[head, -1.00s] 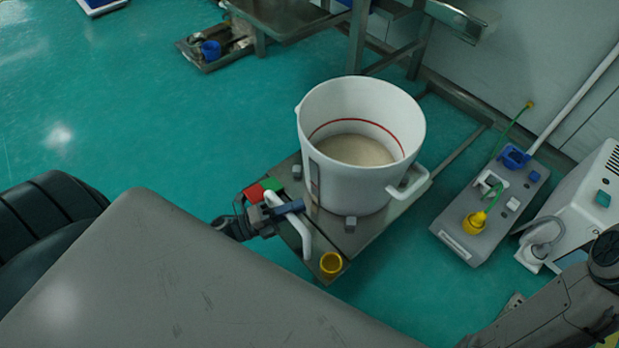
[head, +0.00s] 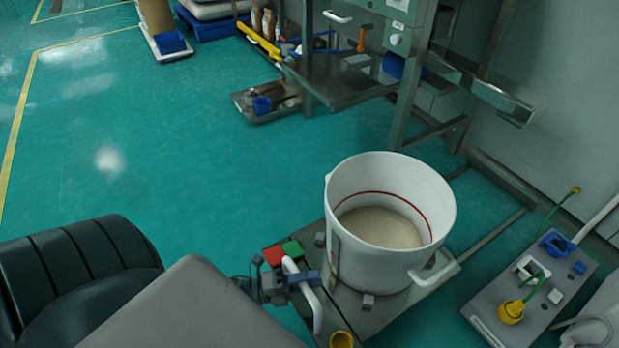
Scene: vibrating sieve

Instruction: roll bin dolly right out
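The bin dolly (head: 375,322) is a low grey metal platform in the lower middle of the head view. It carries a white bin (head: 345,262) with a red line inside and pale powder at the bottom. A white bar handle (head: 313,312) rises at the dolly's near left end. My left gripper (head: 306,277) is at this handle, with its blue fingers across the upper part, and looks shut on it. The fingertips' far side is partly hidden. My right gripper is not in view.
A grey pedal-like unit (head: 487,317) with yellow and blue parts lies to the right. A steel frame (head: 402,118) stands behind the bin. A low tray (head: 287,108) with a blue cup lies farther back. The green floor on the left is mostly open.

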